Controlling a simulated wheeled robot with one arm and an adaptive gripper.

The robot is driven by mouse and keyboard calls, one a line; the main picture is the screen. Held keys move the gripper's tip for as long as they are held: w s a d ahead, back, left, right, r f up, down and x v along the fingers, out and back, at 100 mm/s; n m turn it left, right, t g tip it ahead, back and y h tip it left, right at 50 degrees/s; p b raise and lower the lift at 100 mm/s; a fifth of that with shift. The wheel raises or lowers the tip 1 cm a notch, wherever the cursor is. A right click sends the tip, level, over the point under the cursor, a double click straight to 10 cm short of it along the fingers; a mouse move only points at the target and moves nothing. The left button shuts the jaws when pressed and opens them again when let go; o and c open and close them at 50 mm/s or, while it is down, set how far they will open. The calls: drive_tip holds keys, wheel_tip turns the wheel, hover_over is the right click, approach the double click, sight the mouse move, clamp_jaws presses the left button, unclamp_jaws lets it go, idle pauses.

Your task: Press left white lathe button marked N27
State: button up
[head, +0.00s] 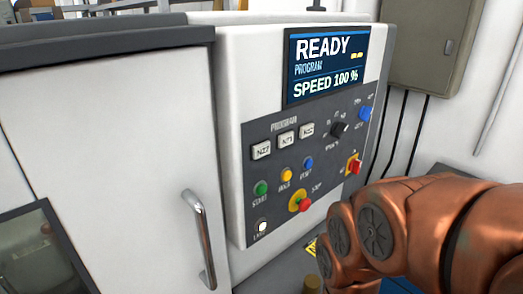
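The left white button (262,149), its label reading like N27, is on the dark control panel (256,208) of the lathe, under the word PROGRAM. Two more white buttons sit to its right: the middle one (287,139) and the right one (307,131). The display (325,65) above reads READY, PROGRAM and SPEED 100 %. No button is covered. My copper-coloured arm shows at the lower right, apart from the buttons in the picture. My gripper is out of view.
Below are green (261,188), yellow (286,175) and blue (308,164) buttons, a red stop button (305,205) and a lit white lamp (262,226). A black knob (339,130) and red switch (353,166) are right. A door handle (200,238) protrudes left.

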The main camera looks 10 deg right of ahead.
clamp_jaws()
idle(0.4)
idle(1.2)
